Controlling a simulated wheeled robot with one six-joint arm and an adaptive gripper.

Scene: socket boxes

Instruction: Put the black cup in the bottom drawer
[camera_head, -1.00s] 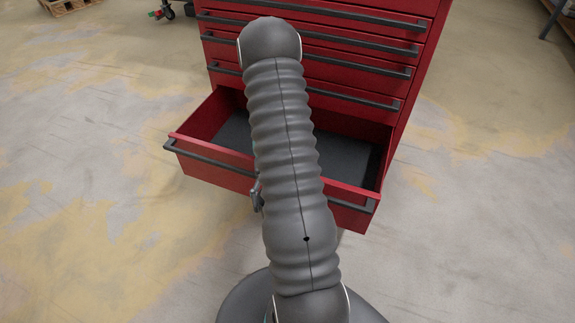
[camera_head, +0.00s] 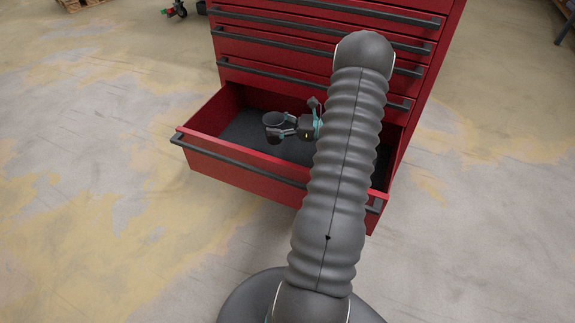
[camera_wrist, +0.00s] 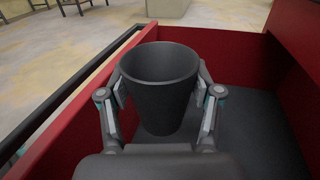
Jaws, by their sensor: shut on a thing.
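The black cup (camera_head: 273,120) is upright between the fingers of my gripper (camera_head: 282,132), over the inside of the open bottom drawer (camera_head: 245,165). In the wrist view the black cup (camera_wrist: 160,85) shows its open, empty mouth, and my gripper (camera_wrist: 160,100) is shut on it with a finger on each side. The drawer's dark floor (camera_wrist: 255,125) lies beneath and behind it. I cannot tell whether the cup's base touches the floor. My arm hides the right part of the drawer in the head view.
The red cabinet (camera_head: 320,50) stands behind, its upper drawers shut. The drawer's front wall with a dark handle (camera_head: 235,160) and its side walls stand close around my gripper. The concrete floor (camera_head: 90,200) to the left is clear.

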